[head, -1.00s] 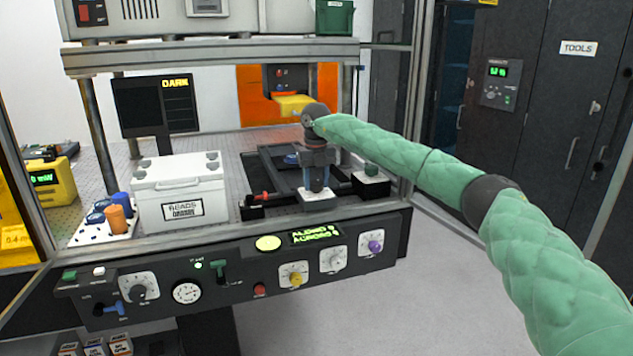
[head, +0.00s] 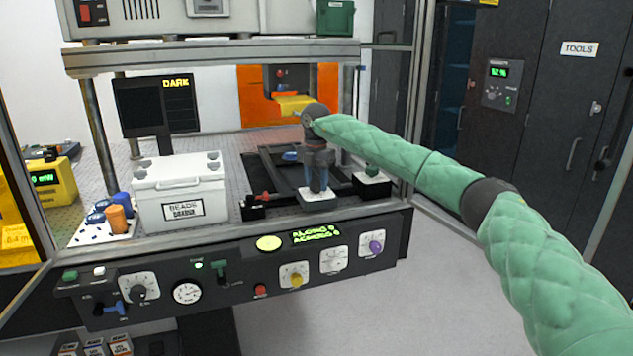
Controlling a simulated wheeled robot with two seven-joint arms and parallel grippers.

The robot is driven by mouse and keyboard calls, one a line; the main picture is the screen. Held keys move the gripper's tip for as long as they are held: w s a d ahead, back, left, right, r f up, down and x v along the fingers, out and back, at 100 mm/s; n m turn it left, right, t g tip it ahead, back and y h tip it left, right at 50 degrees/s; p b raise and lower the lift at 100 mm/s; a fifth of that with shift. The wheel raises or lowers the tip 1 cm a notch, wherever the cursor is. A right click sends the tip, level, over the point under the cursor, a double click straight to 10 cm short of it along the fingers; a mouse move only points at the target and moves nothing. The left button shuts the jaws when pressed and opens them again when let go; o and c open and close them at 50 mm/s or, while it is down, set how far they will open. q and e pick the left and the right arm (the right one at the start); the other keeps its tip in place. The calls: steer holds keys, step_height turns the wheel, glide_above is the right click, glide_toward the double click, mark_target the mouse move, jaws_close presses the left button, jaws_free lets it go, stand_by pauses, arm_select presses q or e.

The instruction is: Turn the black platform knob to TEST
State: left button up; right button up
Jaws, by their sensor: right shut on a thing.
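My right gripper (head: 317,188) points straight down onto a small box with a white top plate (head: 318,199), at the front right of the platform inside the frame. Its fingers are shut on the black platform knob, which they and the wrist hide almost wholly. I cannot read the TEST mark or the knob's pointer. My left gripper is not in view.
A black rail frame (head: 262,172) lies behind the gripper. A box with a green button (head: 372,178) stands close to its right, and a white bead box (head: 180,190) to the left. The front panel (head: 225,308) with several knobs runs below.

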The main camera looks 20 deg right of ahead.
steer(key=m, duration=0.4)
steer(key=shift+w+r+m, duration=0.1)
steer(key=shift+r+m, duration=0.05)
steer(key=shift+m, duration=0.15)
steer(key=m, duration=0.3)
steer(key=shift+m, duration=0.3)
steer(key=m, duration=0.3)
steer(key=shift+w+m, duration=0.1)
steer(key=shift+m, duration=1.9)
steer(key=o, duration=1)
